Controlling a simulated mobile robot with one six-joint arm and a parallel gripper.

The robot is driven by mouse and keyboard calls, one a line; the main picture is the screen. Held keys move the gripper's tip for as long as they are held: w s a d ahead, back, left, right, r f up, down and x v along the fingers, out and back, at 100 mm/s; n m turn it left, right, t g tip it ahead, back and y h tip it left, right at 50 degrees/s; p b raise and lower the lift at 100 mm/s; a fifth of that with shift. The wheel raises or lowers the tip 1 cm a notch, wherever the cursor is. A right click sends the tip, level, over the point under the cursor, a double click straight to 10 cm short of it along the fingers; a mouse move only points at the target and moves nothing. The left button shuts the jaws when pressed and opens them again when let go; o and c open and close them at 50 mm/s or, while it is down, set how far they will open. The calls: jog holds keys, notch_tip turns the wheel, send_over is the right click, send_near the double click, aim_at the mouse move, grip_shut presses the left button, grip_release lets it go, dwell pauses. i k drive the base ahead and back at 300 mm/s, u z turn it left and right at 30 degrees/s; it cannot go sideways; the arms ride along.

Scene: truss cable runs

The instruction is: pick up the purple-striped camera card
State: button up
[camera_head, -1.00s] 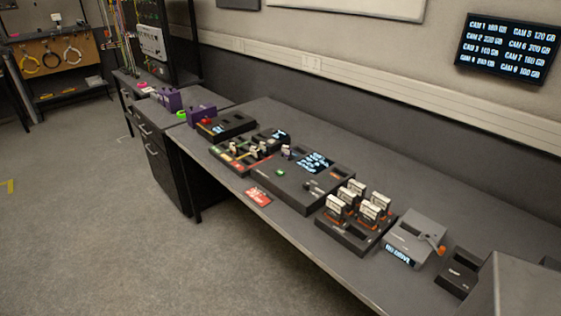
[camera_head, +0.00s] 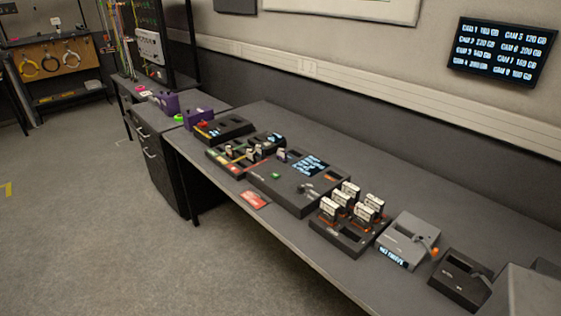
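A small pale card (camera_head: 281,155) with what looks like a purple tint stands upright in the black console (camera_head: 300,195) on the long desk. It is too small to make out a stripe for sure. Several white-topped cards (camera_head: 347,191) stand in a black rack (camera_head: 335,236) to the right of the console, with orange at their bases. More small cards (camera_head: 254,154) stand in a tray with coloured strips (camera_head: 226,160) to the left of the console.
A grey device (camera_head: 408,240) with an orange knob and a black box (camera_head: 461,279) sit to the right. A red card (camera_head: 254,200) lies at the front edge. Purple boxes (camera_head: 198,116) stand farther left. The floor (camera_head: 90,230) before the desk is open.

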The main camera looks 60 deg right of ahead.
aim_at(282, 155)
jog(key=z, duration=0.05)
jog(key=i, duration=0.9)
jog(key=u, duration=0.05)
